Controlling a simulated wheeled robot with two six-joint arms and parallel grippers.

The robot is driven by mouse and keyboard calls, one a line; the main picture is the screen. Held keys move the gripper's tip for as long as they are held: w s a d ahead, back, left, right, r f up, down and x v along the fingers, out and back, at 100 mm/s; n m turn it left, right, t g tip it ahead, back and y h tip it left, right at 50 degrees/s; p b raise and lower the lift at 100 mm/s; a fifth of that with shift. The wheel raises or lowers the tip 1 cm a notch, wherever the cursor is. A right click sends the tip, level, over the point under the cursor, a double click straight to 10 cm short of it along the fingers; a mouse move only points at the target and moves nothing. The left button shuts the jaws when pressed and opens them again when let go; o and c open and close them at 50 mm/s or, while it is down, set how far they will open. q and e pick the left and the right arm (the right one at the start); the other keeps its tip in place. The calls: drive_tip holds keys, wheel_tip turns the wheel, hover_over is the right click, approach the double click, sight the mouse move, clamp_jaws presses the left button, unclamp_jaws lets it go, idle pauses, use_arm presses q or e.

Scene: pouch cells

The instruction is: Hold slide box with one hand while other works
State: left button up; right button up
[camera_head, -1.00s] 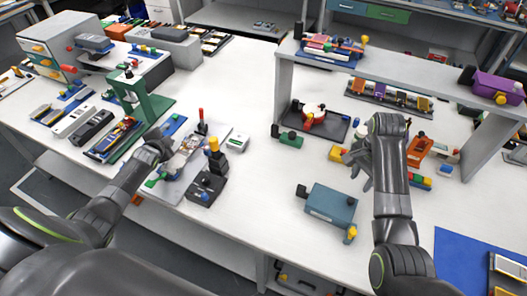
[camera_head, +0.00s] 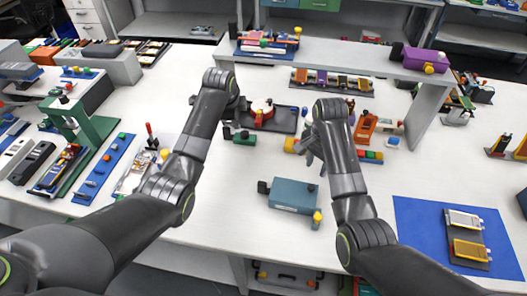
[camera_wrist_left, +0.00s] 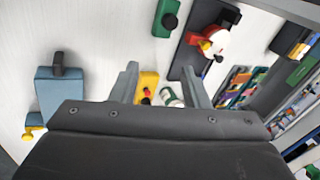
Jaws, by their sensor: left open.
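A blue-grey box (camera_head: 294,196) with a dark knob on its left and a yellow knob at its lower right stands on the table's front middle. No label shows which thing is the slide box. It also shows in the left wrist view (camera_wrist_left: 62,95), left of my left gripper (camera_wrist_left: 160,80). That gripper is open, its fingers apart with nothing between them touching; in the head view my left forearm hides most of it. My right gripper (camera_head: 311,147) is beside a yellow block (camera_head: 292,145), behind the box and apart from it; its jaw opening is unclear.
A dark tray with a red-and-white device (camera_head: 262,113) and a green block (camera_head: 241,137) stand behind the box. A grey shelf (camera_head: 375,61) spans the back. A blue mat (camera_head: 425,240) lies front right. White tabletop around the box is clear.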

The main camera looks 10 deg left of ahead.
sight(264, 183)
use_arm(q)
drive_tip(key=s+d+f+m+g, duration=0.3)
drive_tip(key=s+d+g, duration=0.2)
drive_tip(key=s+d, duration=0.6)
drive_tip(key=shift+y, duration=0.3)
drive_tip(key=f, duration=1.1)
drive_tip(key=a+f, duration=0.1)
drive_tip(key=f, duration=0.4)
drive_tip(key=shift+s+f, duration=0.25)
drive_tip(key=shift+s, duration=0.05)
drive_tip(key=shift+c, duration=0.3)
clamp_jaws()
